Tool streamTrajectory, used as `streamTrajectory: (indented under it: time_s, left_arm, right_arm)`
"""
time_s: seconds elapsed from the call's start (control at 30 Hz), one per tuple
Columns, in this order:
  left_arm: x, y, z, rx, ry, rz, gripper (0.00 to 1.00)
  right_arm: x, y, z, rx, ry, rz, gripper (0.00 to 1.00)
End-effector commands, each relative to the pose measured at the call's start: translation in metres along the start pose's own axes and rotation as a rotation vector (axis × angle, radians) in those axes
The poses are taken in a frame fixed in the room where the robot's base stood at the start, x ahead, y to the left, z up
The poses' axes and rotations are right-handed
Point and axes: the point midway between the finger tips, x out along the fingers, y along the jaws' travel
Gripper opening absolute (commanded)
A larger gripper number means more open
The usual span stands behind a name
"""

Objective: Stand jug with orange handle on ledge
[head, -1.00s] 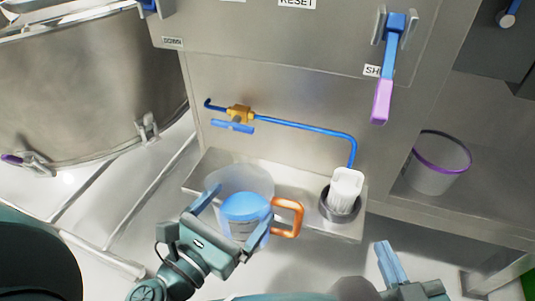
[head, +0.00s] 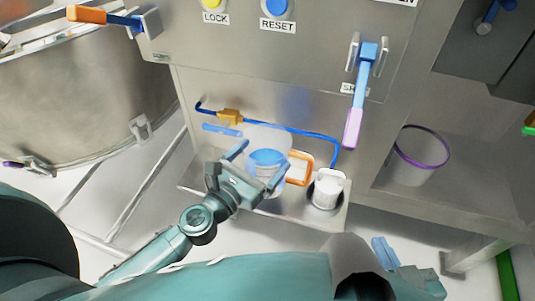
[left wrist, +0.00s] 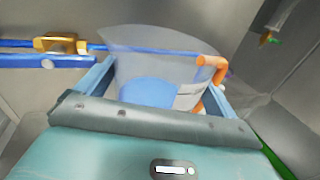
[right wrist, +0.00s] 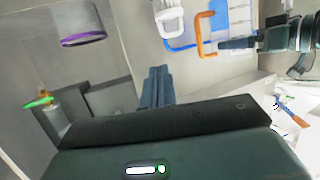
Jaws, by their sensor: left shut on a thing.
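The translucent jug (head: 268,142) has blue contents and an orange handle (head: 302,168) on its right side. It looks about upright over the metal ledge (head: 290,207), in front of the blue pipe. My left gripper (head: 257,167) is shut on its body from the front, with a finger on each side. The jug also shows between the fingers in the left wrist view (left wrist: 150,60). Its base is hidden by the gripper, so I cannot tell whether it touches the ledge. My right gripper (head: 384,252) is shut and empty, low at the right; its fingers lie together in the right wrist view (right wrist: 156,87).
A white container (head: 328,188) stands on the ledge's right end, close to the orange handle. A blue pipe (head: 290,129) with a yellow valve (head: 230,117) runs behind. A purple-rimmed bin (head: 415,165) stands in the recess at right. The ledge's left end is clear.

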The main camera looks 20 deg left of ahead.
Motion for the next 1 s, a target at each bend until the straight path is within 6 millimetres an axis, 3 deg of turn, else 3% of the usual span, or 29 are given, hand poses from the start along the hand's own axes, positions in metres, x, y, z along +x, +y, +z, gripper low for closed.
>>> streamTrajectory:
  time_s: [0.1, 0.27, 0.4, 0.67, 0.8, 1.0]
  left_arm:
    - [0.024, 0.008, 0.004, 0.001, -0.008, 0.0, 0.47]
    - [0.049, 0.015, 0.003, 0.001, -0.008, 0.0, 0.47]
    - [0.048, 0.014, -0.021, -0.002, -0.004, -0.001, 0.47]
    - [0.048, 0.014, -0.034, -0.003, -0.006, 0.0, 0.47]
    - [0.047, 0.014, -0.053, -0.002, -0.005, 0.0, 0.47]
    - [0.052, 0.015, -0.069, 0.001, -0.007, 0.0, 0.47]
  right_arm:
    - [-0.002, 0.001, -0.004, 0.007, 0.003, 0.003, 0.0]
    - [-0.003, 0.001, -0.003, 0.01, 0.003, 0.004, 0.0]
    - [0.004, -0.002, 0.019, -0.014, -0.015, -0.003, 0.0]
    - [0.019, -0.007, 0.028, -0.065, -0.023, -0.024, 0.0]
    - [0.026, -0.01, 0.042, -0.102, -0.013, -0.035, 0.0]
    - [0.033, -0.011, 0.032, -0.151, 0.145, -0.027, 0.0]
